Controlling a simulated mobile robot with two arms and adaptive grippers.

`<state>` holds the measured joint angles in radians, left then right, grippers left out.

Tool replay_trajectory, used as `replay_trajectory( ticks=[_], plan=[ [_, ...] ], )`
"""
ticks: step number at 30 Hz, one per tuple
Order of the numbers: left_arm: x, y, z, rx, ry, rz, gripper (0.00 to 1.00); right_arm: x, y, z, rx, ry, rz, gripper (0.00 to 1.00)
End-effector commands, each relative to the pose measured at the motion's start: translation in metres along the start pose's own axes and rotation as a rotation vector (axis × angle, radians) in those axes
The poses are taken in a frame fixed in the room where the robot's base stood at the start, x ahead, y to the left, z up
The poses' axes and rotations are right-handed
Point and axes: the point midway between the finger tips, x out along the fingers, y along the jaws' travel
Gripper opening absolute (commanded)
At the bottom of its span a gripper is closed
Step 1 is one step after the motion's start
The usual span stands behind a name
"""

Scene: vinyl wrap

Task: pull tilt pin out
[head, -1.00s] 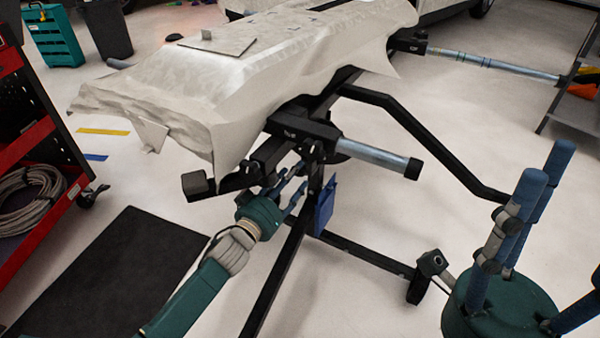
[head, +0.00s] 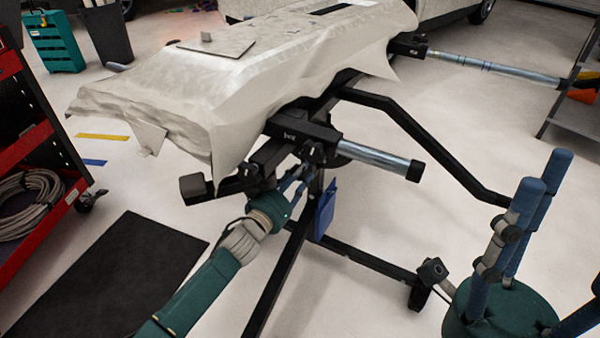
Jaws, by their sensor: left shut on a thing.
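A black stand (head: 300,127) carries a long panel draped in pale vinyl wrap (head: 200,85). A steel tube (head: 375,158) with a black end cap sticks out from its near side. My left gripper (head: 303,172) reaches up under the stand's head, below the steel tube, and is shut on a small dark part there. This appears to be the tilt pin, mostly hidden by the fingers and the stand.
A black bent bar (head: 425,135) and black floor legs (head: 365,255) belong to the stand. A blue flat piece (head: 326,210) hangs by the post. A red tool cart (head: 40,130) stands at left, and a dark mat (head: 110,270) lies on open floor.

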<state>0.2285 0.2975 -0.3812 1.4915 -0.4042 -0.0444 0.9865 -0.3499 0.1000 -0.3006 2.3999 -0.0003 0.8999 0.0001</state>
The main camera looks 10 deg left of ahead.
Motion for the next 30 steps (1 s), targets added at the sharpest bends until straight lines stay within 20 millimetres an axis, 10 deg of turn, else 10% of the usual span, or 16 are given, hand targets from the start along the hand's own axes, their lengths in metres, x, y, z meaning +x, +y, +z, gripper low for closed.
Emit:
replay_trajectory(
  ticks=[17,18,20,30],
  plan=[
    [-0.028,-0.001,-0.005,0.003,0.008,0.000,0.00,0.022,0.000,-0.006,0.000,0.004,0.000,0.56],
    [-0.028,-0.001,-0.005,0.003,0.009,0.000,0.36,0.022,0.000,-0.006,0.000,0.003,0.000,0.56],
    [-0.028,-0.001,-0.005,0.003,0.008,0.000,0.48,0.021,0.000,-0.005,0.000,0.001,0.000,0.56],
    [-0.030,-0.001,-0.002,0.001,0.004,-0.001,0.48,0.020,0.000,-0.003,-0.002,-0.002,0.001,0.56]
  ],
)
